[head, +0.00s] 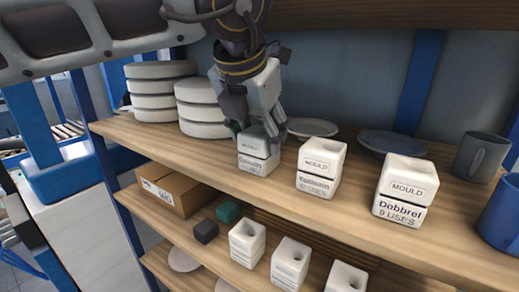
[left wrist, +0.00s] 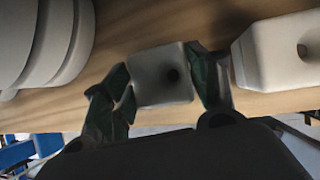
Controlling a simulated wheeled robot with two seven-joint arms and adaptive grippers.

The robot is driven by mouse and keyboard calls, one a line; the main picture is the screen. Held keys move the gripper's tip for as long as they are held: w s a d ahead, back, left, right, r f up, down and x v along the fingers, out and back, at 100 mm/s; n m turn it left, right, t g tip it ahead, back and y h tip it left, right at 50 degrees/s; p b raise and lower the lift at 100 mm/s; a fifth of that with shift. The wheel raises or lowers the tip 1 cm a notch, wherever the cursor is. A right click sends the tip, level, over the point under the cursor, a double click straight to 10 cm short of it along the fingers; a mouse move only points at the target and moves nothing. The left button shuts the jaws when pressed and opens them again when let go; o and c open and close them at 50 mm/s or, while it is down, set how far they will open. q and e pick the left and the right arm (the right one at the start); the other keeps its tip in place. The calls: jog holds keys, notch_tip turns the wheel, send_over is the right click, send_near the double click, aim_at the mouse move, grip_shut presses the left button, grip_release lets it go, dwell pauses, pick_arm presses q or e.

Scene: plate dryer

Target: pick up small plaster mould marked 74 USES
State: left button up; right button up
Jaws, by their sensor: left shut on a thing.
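A small white plaster mould (head: 256,161) stands on the upper shelf, with a label reading MOULD and a lower line too small to read. My left gripper (head: 257,137) comes down from above and is shut on this mould near its top. In the left wrist view the gripper (left wrist: 165,84) has a finger on each side of the white mould (left wrist: 158,77), whose top hole shows. Two more white moulds stand to the right: one with an unreadable lower label (head: 320,168) and a larger one marked Dobbrel 9 USES (head: 405,190). My right gripper does not show.
Stacked round grey moulds (head: 203,106) stand left of the gripper. Plates (head: 393,143), a grey mug (head: 481,156) and a blue mug (head: 500,215) are on the right. The lower shelf holds a cardboard box (head: 172,189), dark and green blocks and several white moulds (head: 247,243).

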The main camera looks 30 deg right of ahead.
pick_arm(q)
jog(key=shift+c, duration=0.8)
jog(key=shift+r, duration=0.1)
